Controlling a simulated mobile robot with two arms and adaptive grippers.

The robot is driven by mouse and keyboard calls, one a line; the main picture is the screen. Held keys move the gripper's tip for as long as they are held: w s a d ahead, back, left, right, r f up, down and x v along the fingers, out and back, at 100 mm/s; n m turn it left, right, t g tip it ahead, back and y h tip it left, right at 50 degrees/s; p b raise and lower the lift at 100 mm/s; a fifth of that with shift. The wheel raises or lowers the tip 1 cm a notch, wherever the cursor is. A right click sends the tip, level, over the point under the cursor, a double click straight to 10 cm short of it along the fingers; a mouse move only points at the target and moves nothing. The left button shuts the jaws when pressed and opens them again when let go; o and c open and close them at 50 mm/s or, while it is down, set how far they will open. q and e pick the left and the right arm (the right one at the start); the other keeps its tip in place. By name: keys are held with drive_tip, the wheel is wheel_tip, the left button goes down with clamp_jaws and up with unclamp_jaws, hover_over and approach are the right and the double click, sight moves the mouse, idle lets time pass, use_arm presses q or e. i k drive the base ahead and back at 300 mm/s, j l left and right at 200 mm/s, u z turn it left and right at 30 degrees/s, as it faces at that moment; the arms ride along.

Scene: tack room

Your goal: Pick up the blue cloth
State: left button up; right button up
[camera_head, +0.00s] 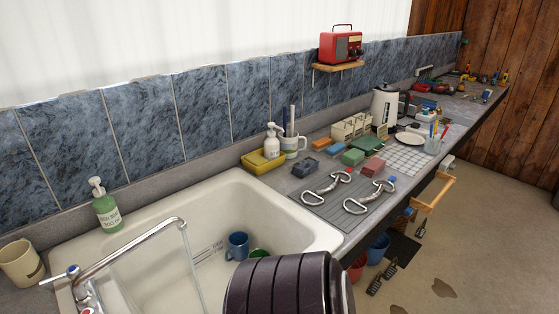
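No item is clearly a blue cloth at this size. A dark blue block-like item (305,167) lies on the counter between the sink and the bits on the grey mat. A lighter blue flat item (335,149) lies just behind it, beside an orange one (322,143). I cannot tell whether either is folded cloth. A dark ribbed part of my own arm fills the bottom middle, in front of the sink's right front edge. No gripper fingers show for either arm.
The white sink (320,229) holds a blue mug (237,245); a tap (130,250) stands at its left. A yellow item (262,162), white pump bottle (273,141) and mug (292,146) stand behind. Metal bits (369,197) lie on the mat.

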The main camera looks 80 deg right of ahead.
sight(303, 169)
drive_tip(key=z, duration=2.8)
drive_tip(key=i+l+u, duration=0.25)
drive_tip(key=l, duration=0.15)
drive_tip(key=l+u, duration=0.2)
drive_tip(key=l, duration=0.15)
